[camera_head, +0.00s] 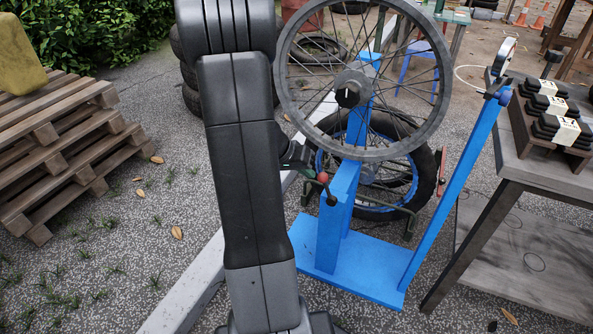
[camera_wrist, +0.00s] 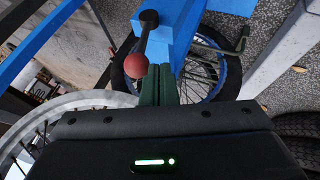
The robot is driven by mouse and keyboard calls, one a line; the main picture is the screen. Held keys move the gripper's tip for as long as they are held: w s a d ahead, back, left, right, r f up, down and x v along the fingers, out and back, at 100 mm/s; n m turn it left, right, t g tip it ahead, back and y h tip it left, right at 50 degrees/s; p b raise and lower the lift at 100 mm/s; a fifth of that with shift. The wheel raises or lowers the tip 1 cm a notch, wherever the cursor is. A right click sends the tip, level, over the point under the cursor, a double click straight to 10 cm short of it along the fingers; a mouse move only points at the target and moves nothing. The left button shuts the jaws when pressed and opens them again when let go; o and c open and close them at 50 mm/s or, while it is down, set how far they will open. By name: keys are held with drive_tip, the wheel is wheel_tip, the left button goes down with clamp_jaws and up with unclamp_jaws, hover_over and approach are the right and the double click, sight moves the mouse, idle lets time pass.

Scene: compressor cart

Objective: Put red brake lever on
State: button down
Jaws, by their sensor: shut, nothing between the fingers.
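The brake lever (camera_wrist: 136,66) has a red ball on one end of a dark rod, with a dark rounded end at the blue post (camera_wrist: 175,25). In the head view the lever's red ball (camera_head: 323,178) shows beside the blue stand (camera_head: 340,205), below the spoked wheel (camera_head: 430,105). My gripper (camera_head: 313,175) is right by the red ball. In the wrist view the green fingers of my gripper (camera_wrist: 160,68) are together and empty, just right of the ball. I cannot tell whether they touch it.
A second wheel with a blue rim (camera_head: 400,190) and dark tyre stands behind the stand. A slanted blue bar (camera_head: 455,195) carries a round gauge-like part. A grey bench (camera_head: 540,175) with dark blocks is at right. Wooden pallets (camera_head: 70,145) are at left, with paving between.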

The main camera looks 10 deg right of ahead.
sight(323, 175)
drive_tip(key=shift+s+d, duration=0.2)
drive_tip(key=shift+d, duration=0.05)
idle(0.3)
drive_tip(key=shift+s+d+r+m+t+y+b, duration=0.25)
drive_tip(key=shift+s+d+r+t+y, duration=0.15)
drive_tip(key=shift+d+y, duration=0.3)
drive_tip(key=shift+s+d+r+m+t+y+b, duration=0.15)
drive_tip(key=shift+s+d+r+t+y+b, duration=0.15)
drive_tip(key=shift+s+d+r+y, duration=0.25)
drive_tip(key=s+d+t+y+p, duration=0.1)
drive_tip(key=s+d+y+p, duration=0.1)
drive_tip(key=s+d, duration=0.2)
drive_tip(key=shift+d+f+m, duration=0.3)
drive_tip(key=shift+d+f, duration=0.1)
drive_tip(key=shift+d, duration=0.9)
drive_tip(key=shift+s, duration=0.15)
